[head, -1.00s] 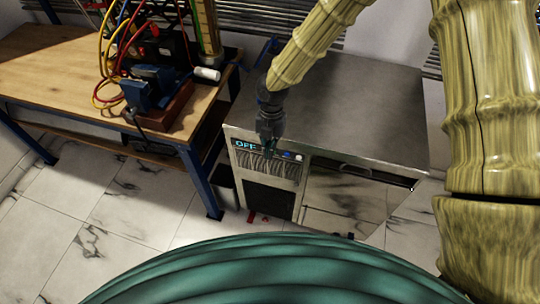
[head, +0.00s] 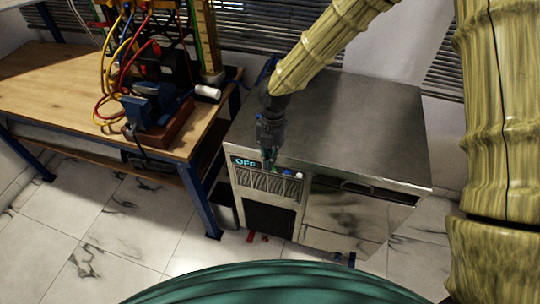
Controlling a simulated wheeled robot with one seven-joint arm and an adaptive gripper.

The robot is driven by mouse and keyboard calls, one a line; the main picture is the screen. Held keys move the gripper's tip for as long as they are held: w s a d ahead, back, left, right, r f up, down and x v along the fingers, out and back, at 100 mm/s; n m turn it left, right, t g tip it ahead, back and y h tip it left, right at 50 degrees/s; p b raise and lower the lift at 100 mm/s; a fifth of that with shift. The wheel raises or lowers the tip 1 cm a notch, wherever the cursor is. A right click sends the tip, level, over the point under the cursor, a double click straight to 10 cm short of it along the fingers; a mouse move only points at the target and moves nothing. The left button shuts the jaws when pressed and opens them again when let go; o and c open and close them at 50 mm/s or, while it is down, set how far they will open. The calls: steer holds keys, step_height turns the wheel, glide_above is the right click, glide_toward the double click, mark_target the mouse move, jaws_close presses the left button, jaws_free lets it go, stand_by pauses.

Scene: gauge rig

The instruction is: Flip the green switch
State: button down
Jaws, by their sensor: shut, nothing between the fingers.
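A metal cabinet (head: 345,125) carries a small control panel at the top left of its front. The panel has a display (head: 244,162) that reads OFF in blue-green. To its right are a small green control (head: 275,169), a blue one (head: 288,172) and a white one (head: 299,174). My gripper (head: 268,163) is shut and empty, pointing down at the front top edge of the cabinet, beside the green control. It partly covers the panel there. I cannot tell whether the fingertips touch the green control.
A wooden workbench (head: 60,85) stands at the left, with a blue vise (head: 150,108) and coloured cables (head: 110,60) on it. The cabinet top is clear. A drawer with a handle (head: 355,188) is right of the panel. Small red pieces (head: 252,237) lie on the tiled floor.

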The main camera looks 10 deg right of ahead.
steer(key=s+d+f+m+y, duration=0.2)
steer(key=s+d+f+m, duration=0.1)
steer(key=s+f+m, duration=1.45)
steer(key=s+d+f+m+t+h, duration=0.1)
steer(key=s+d+f+m, duration=0.3)
steer(key=s+d+m, duration=0.8)
steer(key=shift+s+d+f+m+t+h, duration=0.15)
steer(key=shift+s+d+m+t+h, duration=0.25)
steer(key=shift+d+m+h, duration=0.4)
steer(key=shift+a, duration=0.15)
